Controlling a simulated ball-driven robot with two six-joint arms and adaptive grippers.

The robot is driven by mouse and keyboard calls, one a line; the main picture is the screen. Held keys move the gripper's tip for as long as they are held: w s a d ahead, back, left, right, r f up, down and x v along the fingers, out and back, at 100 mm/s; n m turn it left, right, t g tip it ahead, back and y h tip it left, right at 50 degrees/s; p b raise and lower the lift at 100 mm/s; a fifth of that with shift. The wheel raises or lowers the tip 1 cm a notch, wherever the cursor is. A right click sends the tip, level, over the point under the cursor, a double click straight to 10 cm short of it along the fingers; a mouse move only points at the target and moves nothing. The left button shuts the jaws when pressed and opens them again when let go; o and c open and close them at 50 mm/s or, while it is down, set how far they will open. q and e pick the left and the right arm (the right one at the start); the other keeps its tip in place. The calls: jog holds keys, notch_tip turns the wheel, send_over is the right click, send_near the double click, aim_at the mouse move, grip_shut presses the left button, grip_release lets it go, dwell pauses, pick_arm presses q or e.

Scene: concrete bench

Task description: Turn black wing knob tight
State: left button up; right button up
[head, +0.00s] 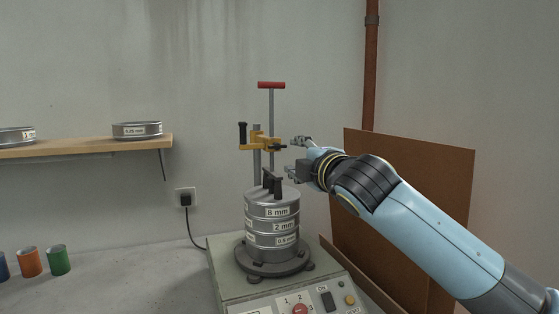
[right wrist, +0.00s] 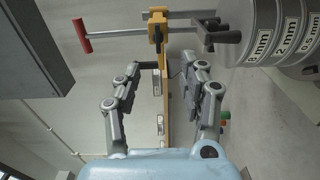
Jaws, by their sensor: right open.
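My left gripper is not in view.
A yellow clamp bracket (head: 262,143) with a black lever (head: 242,133) and a red T-handle (head: 271,85) rise above the stack. The shaker base (head: 228,283) has a control panel. A brown board (head: 420,190) stands behind my right arm. Shelf (head: 80,147) and cups (head: 59,260) are left.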

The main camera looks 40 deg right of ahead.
aim_at(279, 147)
jog(key=p+x, duration=0.2)
jog(key=x, duration=0.9)
jog(key=shift+a+r, duration=0.1)
jog(key=shift+r, duration=0.05)
jog(key=shift+s, duration=0.1)
